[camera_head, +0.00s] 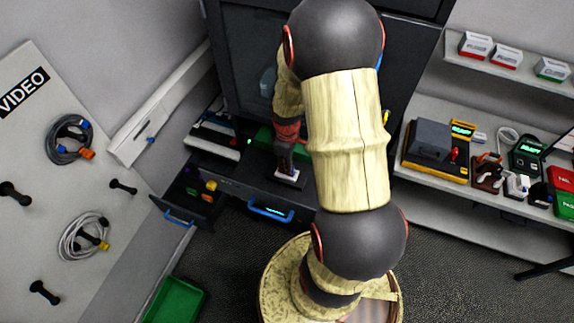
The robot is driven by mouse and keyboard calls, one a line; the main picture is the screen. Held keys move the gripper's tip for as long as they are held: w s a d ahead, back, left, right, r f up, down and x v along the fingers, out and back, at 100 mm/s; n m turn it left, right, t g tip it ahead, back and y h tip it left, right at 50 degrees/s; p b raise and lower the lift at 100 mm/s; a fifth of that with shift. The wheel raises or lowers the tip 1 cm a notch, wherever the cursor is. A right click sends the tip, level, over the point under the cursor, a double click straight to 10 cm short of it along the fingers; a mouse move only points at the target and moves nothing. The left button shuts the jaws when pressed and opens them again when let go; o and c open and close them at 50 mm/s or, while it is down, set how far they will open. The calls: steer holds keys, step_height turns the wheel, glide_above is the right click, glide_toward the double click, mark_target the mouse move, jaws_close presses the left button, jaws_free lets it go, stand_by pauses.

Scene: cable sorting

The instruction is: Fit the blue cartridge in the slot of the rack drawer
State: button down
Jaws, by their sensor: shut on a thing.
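My gripper (286,166) points down at the front of the dark rack, small and partly blurred in the head view. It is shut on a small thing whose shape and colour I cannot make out. A pale patch (289,178) shows right at the fingertips. An open rack drawer (160,203) with a blue handle (179,218) juts out to the left of my gripper. Small purple, yellow and orange pieces show in it. A second blue handle (270,210) is on the rack front just below my gripper. I cannot pick out the blue cartridge or its slot.
A white-topped device (215,142) lies on the rack shelf. A pegboard wall with cable coils (84,236) is at left, a green bin (175,301) on the floor. Shelves with a grey box (431,139) and several devices stand at right. My arm hides the middle.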

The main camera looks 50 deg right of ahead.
steer(key=shift+f, duration=0.25)
stand_by(0.4)
steer(key=c, duration=1.7)
jaws_free()
steer(key=shift+c, duration=0.2)
steer(key=shift+o, duration=1.2)
steer(key=shift+o, duration=1.2)
steer(key=shift+r+p, duration=2.15)
steer(key=shift+r, duration=1.4)
